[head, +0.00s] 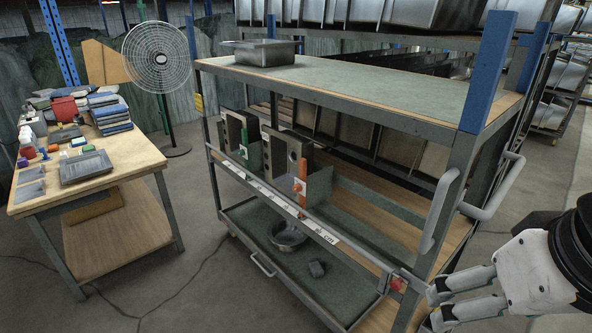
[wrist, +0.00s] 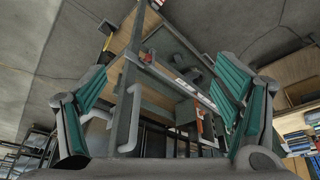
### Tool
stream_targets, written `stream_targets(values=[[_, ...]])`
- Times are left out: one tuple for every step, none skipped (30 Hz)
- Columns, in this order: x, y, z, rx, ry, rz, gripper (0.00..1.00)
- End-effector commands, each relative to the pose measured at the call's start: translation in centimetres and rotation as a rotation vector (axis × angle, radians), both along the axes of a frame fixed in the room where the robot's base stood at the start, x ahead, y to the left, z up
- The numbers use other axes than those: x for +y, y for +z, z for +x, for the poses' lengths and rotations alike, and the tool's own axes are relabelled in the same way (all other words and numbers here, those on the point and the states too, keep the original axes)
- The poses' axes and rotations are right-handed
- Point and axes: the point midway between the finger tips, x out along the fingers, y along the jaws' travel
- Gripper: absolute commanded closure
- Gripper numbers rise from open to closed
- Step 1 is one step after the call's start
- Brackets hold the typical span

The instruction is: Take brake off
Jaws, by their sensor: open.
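A rack cart (head: 330,92) stands in the middle of the head view, with a grey worktop and blue corner posts. A red-orange knob (head: 397,284) sits at the right end of its lower front rail; it also shows in the wrist view (wrist: 150,56). An orange upright lever (head: 302,175) stands on the middle shelf's front rail and shows in the wrist view (wrist: 199,122). I cannot tell which of these is the brake. My gripper (head: 437,302) is open and empty, just right of the knob in the head view. Its teal-padded fingers (wrist: 165,88) are spread wide in the wrist view.
A grey curved handle (head: 495,190) projects from the cart's right end, above my gripper. A metal pan (head: 265,52) sits on the worktop, and a bowl (head: 287,236) on the bottom shelf. A cluttered wooden table (head: 135,150) and fan (head: 158,58) stand left. Floor between is clear.

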Motion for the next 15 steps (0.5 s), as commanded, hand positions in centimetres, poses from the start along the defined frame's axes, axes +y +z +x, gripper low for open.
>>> stream_targets(values=[[0.0, 0.0, 0.0, 0.0, 0.0, 0.0, 0.17], [0.0, 0.0, 0.0, 0.0, 0.0, 0.0, 0.17], [0.0, 0.0, 0.0, 0.0, 0.0, 0.0, 0.17], [0.0, 0.0, 0.0, 0.0, 0.0, 0.0, 0.17], [0.0, 0.0, 0.0, 0.0, 0.0, 0.0, 0.17], [0.0, 0.0, 0.0, 0.0, 0.0, 0.0, 0.17], [0.0, 0.0, 0.0, 0.0, 0.0, 0.0, 0.17], [0.0, 0.0, 0.0, 0.0, 0.0, 0.0, 0.17], [0.0, 0.0, 0.0, 0.0, 0.0, 0.0, 0.17], [0.0, 0.0, 0.0, 0.0, 0.0, 0.0, 0.17], [0.0, 0.0, 0.0, 0.0, 0.0, 0.0, 0.17], [0.0, -0.01, 0.01, 0.0, 0.0, 0.0, 0.22], [0.0, -0.05, 0.05, 0.001, 0.001, 0.0, 0.22], [0.0, -0.13, 0.14, 0.004, 0.002, -0.002, 0.22], [-0.01, -0.34, 0.4, 0.012, 0.007, -0.006, 0.22]])
